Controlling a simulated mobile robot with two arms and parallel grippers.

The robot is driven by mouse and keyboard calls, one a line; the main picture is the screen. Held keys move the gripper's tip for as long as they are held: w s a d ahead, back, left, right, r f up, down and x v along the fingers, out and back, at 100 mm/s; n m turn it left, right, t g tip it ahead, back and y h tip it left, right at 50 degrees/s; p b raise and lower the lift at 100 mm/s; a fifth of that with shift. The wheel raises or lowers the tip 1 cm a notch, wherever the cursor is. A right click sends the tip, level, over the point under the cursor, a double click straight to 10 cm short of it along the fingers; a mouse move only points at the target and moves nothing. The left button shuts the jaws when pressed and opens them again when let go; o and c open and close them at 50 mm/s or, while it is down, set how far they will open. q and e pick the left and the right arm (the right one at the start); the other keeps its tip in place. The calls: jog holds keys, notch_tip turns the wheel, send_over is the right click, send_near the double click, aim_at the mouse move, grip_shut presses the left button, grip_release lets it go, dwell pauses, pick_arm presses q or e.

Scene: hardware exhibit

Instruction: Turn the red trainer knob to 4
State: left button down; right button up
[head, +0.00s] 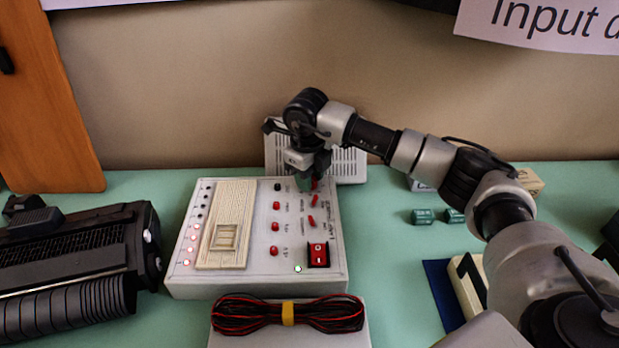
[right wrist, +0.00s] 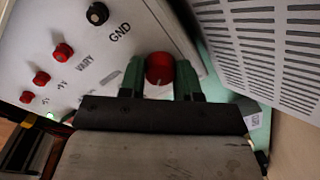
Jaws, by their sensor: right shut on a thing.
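The white trainer box (head: 258,279) stands on the green table, with a cream breadboard, posts and red controls on top. The red trainer knob (head: 315,184) is at its back right corner, partly hidden by my right gripper (head: 309,183). In the right wrist view the red knob (right wrist: 160,68) sits between the two green fingertips of my right gripper (right wrist: 160,80), which is shut on it. I cannot read the scale or the knob's pointer. My left gripper is not in view.
A grey slotted box (head: 346,164) stands close behind the trainer. A red rocker switch (head: 317,254) is at the trainer's front right. A red-black wire bundle (head: 250,314) lies in front. A black machine (head: 80,260) is at left. Small green blocks (head: 423,216) lie to the right.

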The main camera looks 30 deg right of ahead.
jog(key=shift+n, duration=0.6)
jog(key=o, duration=0.9)
jog(key=shift+o, duration=0.2)
jog(key=shift+r, duration=0.1)
notch_tip(320, 180, up, 11)
jog(key=shift+a, duration=0.2)
jog(key=shift+s+f, duration=0.15)
jog(key=shift+f, duration=0.05)
